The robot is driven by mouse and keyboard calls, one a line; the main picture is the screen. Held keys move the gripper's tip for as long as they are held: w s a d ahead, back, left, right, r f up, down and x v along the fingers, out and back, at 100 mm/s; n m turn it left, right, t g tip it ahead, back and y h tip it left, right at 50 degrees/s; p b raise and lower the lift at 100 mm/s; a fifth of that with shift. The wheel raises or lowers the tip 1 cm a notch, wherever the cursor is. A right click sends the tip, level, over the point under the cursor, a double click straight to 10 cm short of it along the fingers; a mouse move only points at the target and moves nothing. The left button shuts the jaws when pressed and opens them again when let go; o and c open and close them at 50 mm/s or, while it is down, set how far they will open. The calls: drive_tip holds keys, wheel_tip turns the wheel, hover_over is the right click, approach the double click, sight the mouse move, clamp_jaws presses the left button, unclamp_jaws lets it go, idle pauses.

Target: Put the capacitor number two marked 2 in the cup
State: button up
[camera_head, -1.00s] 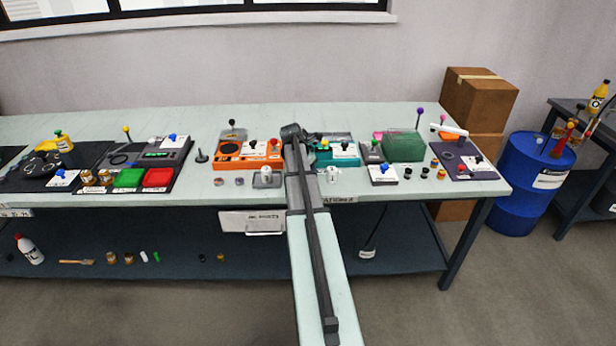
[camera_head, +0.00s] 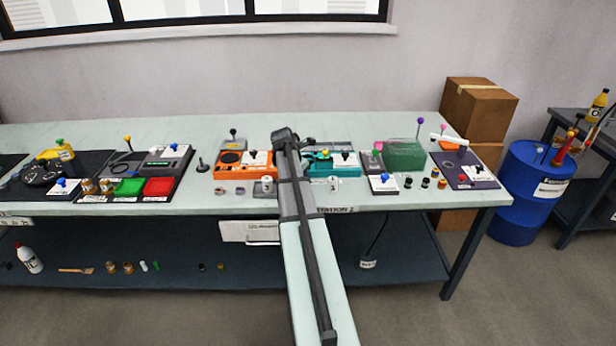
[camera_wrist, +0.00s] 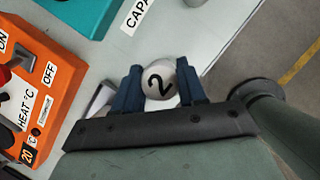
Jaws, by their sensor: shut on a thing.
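A white round capacitor marked 2 (camera_wrist: 160,79) sits between the dark blue fingers of my gripper (camera_wrist: 159,88) in the wrist view. The fingers are shut on its sides, and the 2 faces the camera. In the head view my arm crosses the front of the bench and hides the gripper. A white cylinder marked 1 (camera_head: 332,184) stands right of my arm. I cannot pick out the cup with certainty.
An orange panel (camera_wrist: 42,78) lies left of my gripper in the wrist view, with a teal unit (camera_wrist: 82,14) above. A grey metallic piece (camera_wrist: 101,101) is close beside the left finger. The bench (camera_head: 345,126) is clear along its back; its front edge is near.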

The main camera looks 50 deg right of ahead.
drive_tip(key=a, duration=1.4)
drive_tip(key=shift+m+g, duration=0.4)
drive_tip(key=shift+m, duration=0.5)
drive_tip(key=d+r, duration=0.1)
drive_tip(key=d, duration=0.3)
drive_tip(key=w+d+r, duration=0.1)
drive_tip(key=d+r, duration=0.1)
drive_tip(key=d, duration=0.3)
drive_tip(key=d+r, duration=0.1)
drive_tip(key=d, duration=0.4)
drive_tip(key=shift+w+d+r, duration=0.1)
drive_tip(key=shift+w+r, duration=0.05)
drive_tip(key=shift+r, duration=0.15)
drive_tip(key=w+d+r+m+g, duration=0.1)
drive_tip(key=w+d+r, duration=0.2)
drive_tip(key=w+d, duration=0.3)
drive_tip(key=w+d+r+m, duration=0.2)
drive_tip(key=w+d, duration=0.2)
drive_tip(key=d, duration=0.5)
drive_tip(key=shift+s+a+f, duration=0.1)
drive_tip(key=shift+f, duration=2.25)
drive_tip(key=shift+s+a+f, duration=0.1)
drive_tip(key=shift+f, duration=2.2)
drive_tip(key=shift+f, duration=0.1)
drive_tip(key=o, duration=0.8)
